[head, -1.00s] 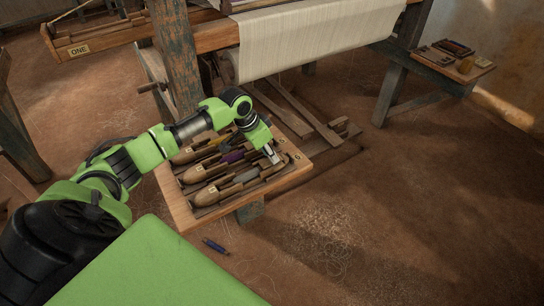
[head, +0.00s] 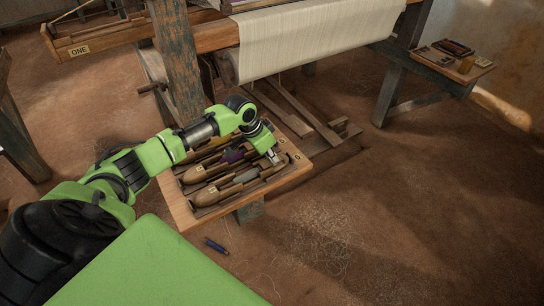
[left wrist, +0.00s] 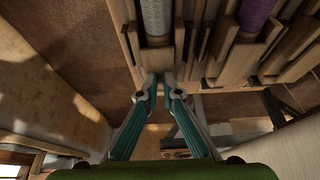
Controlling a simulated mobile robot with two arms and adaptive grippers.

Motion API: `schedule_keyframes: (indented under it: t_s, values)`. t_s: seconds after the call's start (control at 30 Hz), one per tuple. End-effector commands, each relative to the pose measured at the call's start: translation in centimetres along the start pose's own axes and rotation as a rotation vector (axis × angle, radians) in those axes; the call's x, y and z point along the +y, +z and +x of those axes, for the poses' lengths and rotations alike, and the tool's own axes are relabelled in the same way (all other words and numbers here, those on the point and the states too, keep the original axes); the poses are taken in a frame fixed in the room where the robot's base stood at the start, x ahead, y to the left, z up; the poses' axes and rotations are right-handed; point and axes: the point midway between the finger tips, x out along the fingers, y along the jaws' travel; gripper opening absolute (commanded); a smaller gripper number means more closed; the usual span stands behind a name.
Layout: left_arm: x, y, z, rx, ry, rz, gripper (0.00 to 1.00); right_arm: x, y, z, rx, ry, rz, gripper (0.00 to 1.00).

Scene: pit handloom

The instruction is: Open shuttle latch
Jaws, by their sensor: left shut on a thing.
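Several wooden boat-shaped shuttles lie side by side in a wooden tray (head: 180,212). The nearest shuttle (head: 206,196) holds a grey pirn (head: 246,175), which also shows in the left wrist view (left wrist: 155,18). The shuttle behind it holds a purple pirn (head: 233,156), seen at the upper right of the left wrist view (left wrist: 256,12). My left gripper (head: 274,158) is over the right end of the nearest shuttle. In the left wrist view its fingertips (left wrist: 158,80) are close together on a small part at that end, apparently the shuttle latch, mostly hidden between them.
The loom's blue-grey post (head: 176,65) stands behind the tray, with pale cloth (head: 300,40) to its right. A blue pen-like tool (head: 215,246) lies on the floor in front. A small side shelf (head: 452,65) holds items at the upper right. The floor at right is open.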

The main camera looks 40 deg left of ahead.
Motion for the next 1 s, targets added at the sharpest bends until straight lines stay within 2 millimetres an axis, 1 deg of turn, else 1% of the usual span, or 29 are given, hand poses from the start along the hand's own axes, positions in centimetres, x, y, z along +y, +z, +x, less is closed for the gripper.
schedule_keyframes:
  t_s: [0.17, 0.37, 0.5, 0.7, 1.0]
  values:
    - [0.2, -0.2, -0.4, 0.000, -0.020, -0.055, 0.00, 0.1, -0.2, -1.8, 0.000, 0.000, 0.000, 0.40]
    - [0.4, -0.3, -0.7, -0.002, -0.071, -0.181, 0.00, 0.1, -0.5, -4.9, 0.000, 0.000, 0.000, 0.40]
    - [0.6, -0.4, -0.7, -0.003, -0.118, -0.300, 0.00, 0.1, -0.7, -7.3, 0.000, 0.000, 0.001, 0.40]
    - [0.8, -0.5, -0.6, -0.002, -0.192, -0.476, 0.00, 0.2, -0.9, -10.2, 0.000, 0.000, 0.001, 0.40]
    - [1.1, -0.6, -0.2, -0.002, -0.301, -0.741, 0.00, 0.2, -1.2, -13.1, 0.000, 0.001, 0.001, 0.40]
